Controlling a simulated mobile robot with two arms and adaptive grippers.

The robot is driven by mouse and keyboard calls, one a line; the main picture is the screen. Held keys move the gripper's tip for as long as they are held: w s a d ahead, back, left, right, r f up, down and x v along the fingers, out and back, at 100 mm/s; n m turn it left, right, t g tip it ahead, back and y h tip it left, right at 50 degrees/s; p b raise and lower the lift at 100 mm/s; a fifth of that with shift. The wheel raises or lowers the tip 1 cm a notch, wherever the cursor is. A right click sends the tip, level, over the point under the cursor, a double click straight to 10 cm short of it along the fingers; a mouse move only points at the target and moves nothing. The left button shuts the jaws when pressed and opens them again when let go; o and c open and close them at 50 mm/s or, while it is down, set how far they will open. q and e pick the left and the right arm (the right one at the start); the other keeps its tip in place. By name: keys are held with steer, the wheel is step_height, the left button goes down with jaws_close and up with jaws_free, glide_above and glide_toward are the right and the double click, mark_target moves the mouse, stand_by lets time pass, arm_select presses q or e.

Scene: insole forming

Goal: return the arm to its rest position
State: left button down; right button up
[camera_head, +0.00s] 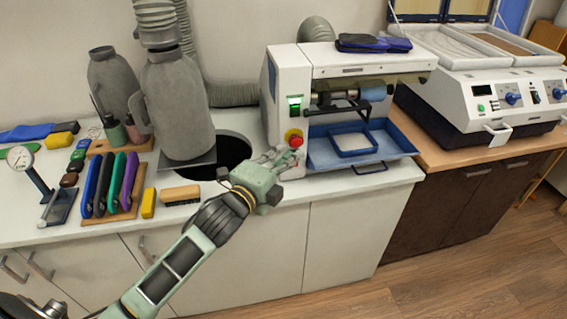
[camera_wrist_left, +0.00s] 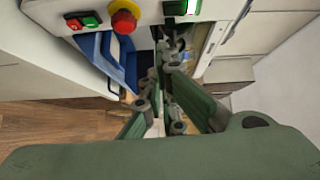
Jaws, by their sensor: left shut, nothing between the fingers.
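My left gripper (camera_head: 284,157) reaches over the counter's front area and is close in front of the white grinding machine (camera_head: 287,85), near its red emergency knob (camera_head: 294,138). The arm comes up from the bottom left. In the left wrist view the gripper (camera_wrist_left: 160,62) has its fingertips together with nothing between them. The red knob (camera_wrist_left: 124,18) with its yellow ring shows above the fingers there, beside red and green buttons (camera_wrist_left: 83,21). My right gripper is in neither view.
A blue tray (camera_head: 390,150) juts from the machine's front. Left of the arm stand grey canisters (camera_head: 178,110), a brush (camera_head: 180,195), a rack of coloured tools (camera_head: 112,185) and a dial gauge (camera_head: 20,156). A heating press (camera_head: 500,95) stands right. The floor (camera_head: 440,265) in front is clear.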

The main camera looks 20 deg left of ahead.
arm_select(q)
steer(key=shift+s+a+f, duration=0.1)
steer(key=shift+s+a, duration=0.05)
steer(key=shift+s, duration=0.3)
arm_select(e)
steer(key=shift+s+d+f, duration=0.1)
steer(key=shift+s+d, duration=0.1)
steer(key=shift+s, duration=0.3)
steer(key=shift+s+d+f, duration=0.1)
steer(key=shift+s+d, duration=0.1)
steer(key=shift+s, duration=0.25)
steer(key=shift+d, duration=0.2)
